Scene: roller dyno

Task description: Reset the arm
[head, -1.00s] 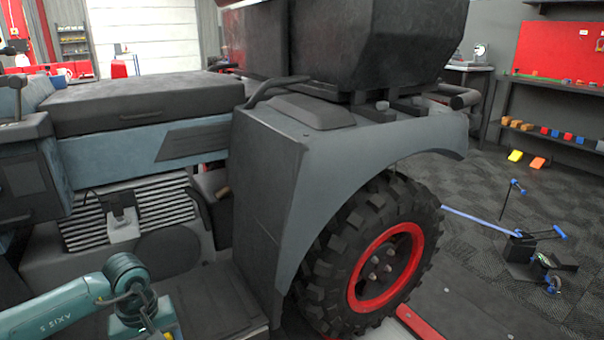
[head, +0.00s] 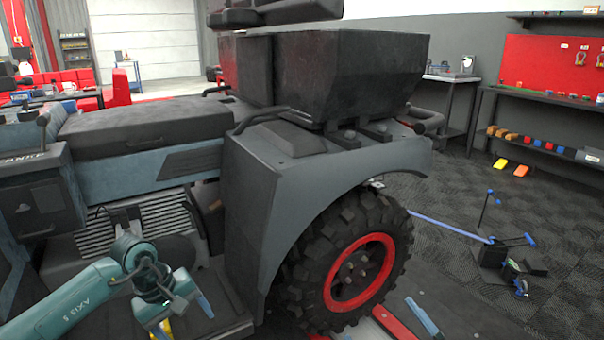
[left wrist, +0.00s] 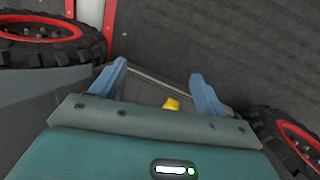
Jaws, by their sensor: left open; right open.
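My left arm comes in from the lower left of the head view. Its teal wrist is bent down, and its gripper (head: 183,315) is low over the vehicle's step, partly cut off by the bottom edge. In the left wrist view its two blue-grey fingers (left wrist: 165,92) are wide apart and hold nothing. A small yellow thing (left wrist: 171,103) shows between them; I cannot tell what it is. A blue-grey finger of what seems to be my right gripper (head: 423,316) shows at the bottom edge, right of the wheel; the rest is out of frame.
A grey-blue vehicle (head: 285,180) with a black cargo box (head: 350,75) fills the middle. Its black tyre with a red rim (head: 362,272) stands beside a red bar (head: 392,322). A stand with blue handles (head: 505,255) is on the floor at right. Open floor lies behind it.

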